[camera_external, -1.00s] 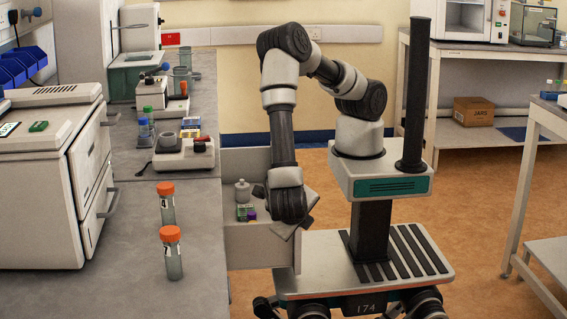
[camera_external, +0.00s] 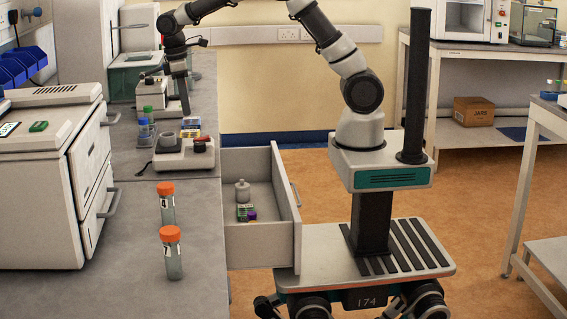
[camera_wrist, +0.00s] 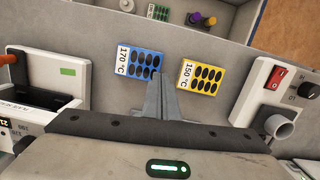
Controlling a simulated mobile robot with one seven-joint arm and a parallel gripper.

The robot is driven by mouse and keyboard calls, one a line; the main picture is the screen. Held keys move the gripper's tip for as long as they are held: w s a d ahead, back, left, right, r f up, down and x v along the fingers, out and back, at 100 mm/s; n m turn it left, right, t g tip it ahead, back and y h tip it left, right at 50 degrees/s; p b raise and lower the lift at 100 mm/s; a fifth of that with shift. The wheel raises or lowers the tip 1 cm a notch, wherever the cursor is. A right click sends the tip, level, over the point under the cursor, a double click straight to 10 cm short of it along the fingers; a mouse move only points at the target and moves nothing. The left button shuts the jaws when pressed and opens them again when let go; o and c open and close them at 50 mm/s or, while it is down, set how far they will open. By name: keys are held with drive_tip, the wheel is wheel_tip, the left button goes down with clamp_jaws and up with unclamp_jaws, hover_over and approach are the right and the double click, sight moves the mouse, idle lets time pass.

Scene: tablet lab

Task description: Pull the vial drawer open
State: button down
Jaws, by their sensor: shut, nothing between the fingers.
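The vial drawer (camera_external: 262,247) stands pulled out from the bench in the external view, its handle (camera_external: 295,193) on the front panel facing my base. Inside lie a grey lidded jar (camera_external: 243,192), a small green rack (camera_external: 245,212) and a purple-capped item. My gripper (camera_external: 185,110) is away from the drawer, over the bench near the small instruments. In the wrist view my gripper (camera_wrist: 165,82) is shut and empty, fingers pointing at the bench between a blue 170 °C block (camera_wrist: 140,62) and a yellow 150 °C block (camera_wrist: 200,77).
Two orange-capped tubes (camera_external: 167,203) (camera_external: 172,253) stand on the bench front. A small heater unit (camera_external: 183,158) sits behind them. A large white machine (camera_external: 45,180) fills the left. In the wrist view, a device with a red switch (camera_wrist: 278,78) is right of my fingers.

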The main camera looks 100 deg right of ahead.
drive_tip(key=s+d, duration=0.2)
drive_tip(key=d, duration=0.2)
drive_tip(key=s+d+m, duration=0.1)
drive_tip(key=s+d, duration=0.2)
drive_tip(key=d, duration=0.1)
drive_tip(key=s+d+f+m, duration=0.1)
drive_tip(key=s+d, duration=0.1)
drive_tip(key=d, duration=0.2)
drive_tip(key=shift+s+g+p, duration=0.3)
drive_tip(key=shift+s+g, duration=0.1)
drive_tip(key=s+d+f+n+g+b, duration=0.1)
drive_tip(key=s+d+f+g, duration=0.1)
drive_tip(key=s+d+f, duration=0.5)
drive_tip(key=s+b+x, duration=0.2)
drive_tip(key=x, duration=0.8)
drive_tip(key=s+d+r+b+x, duration=0.1)
drive_tip(key=s+b+x, duration=0.1)
drive_tip(key=x, duration=0.8)
drive_tip(key=shift+s, duration=0.1)
drive_tip(key=s, duration=0.5)
drive_tip(key=shift+s+p, duration=0.15)
drive_tip(key=shift+p, duration=0.15)
drive_tip(key=shift+r, duration=0.1)
